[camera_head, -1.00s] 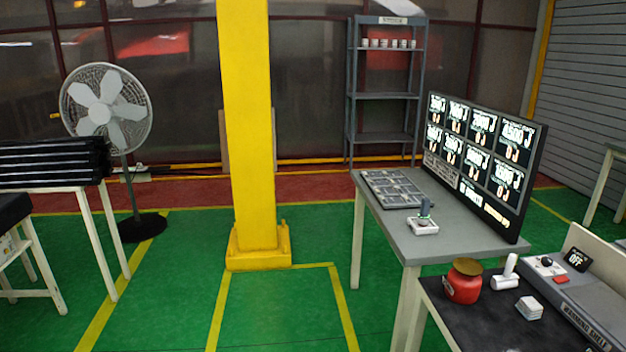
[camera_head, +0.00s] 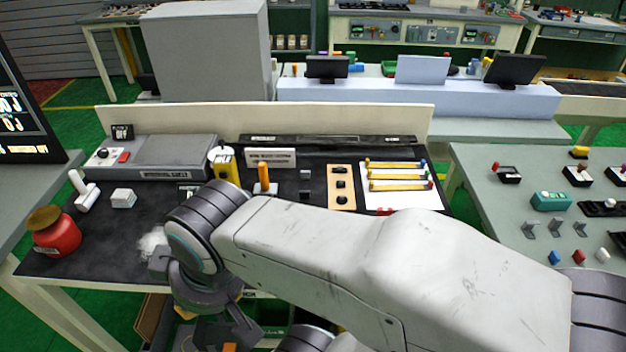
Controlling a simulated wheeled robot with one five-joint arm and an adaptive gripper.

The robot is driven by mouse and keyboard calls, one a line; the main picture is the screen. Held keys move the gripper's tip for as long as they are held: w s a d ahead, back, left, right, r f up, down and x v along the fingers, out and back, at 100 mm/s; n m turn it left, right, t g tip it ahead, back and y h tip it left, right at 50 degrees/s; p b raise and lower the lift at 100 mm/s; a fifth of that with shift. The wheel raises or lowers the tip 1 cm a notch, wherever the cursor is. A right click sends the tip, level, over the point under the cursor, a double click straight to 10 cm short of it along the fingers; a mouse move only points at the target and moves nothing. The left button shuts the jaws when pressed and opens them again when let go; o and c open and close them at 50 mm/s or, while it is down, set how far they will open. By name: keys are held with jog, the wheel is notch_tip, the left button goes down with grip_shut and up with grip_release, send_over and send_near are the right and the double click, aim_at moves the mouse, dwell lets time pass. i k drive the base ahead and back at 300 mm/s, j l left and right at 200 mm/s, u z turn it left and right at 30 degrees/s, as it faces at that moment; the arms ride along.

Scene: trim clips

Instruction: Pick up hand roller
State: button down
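A white roller with an upright handle (camera_head: 86,192), which looks like the hand roller, rests on the left part of the black-topped bench (camera_head: 105,258). It stands between a red pot and a small white block. My arm reaches across the view from the right, and its wrist bends down over the bench's front edge. My gripper (camera_head: 222,322) hangs low in front of the bench, to the right of and below the roller, well apart from it. Its fingers are dark and partly hidden, so I cannot tell their opening.
A red pot with a brownish lid (camera_head: 57,232) stands at the bench's left edge, close to the roller. A small white block (camera_head: 123,198) is just right of it. A grey machine (camera_head: 165,155) stands behind. A crumpled white thing (camera_head: 152,243) lies near my wrist.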

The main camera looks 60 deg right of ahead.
aim_at(264, 186)
jog(key=z, duration=1.95)
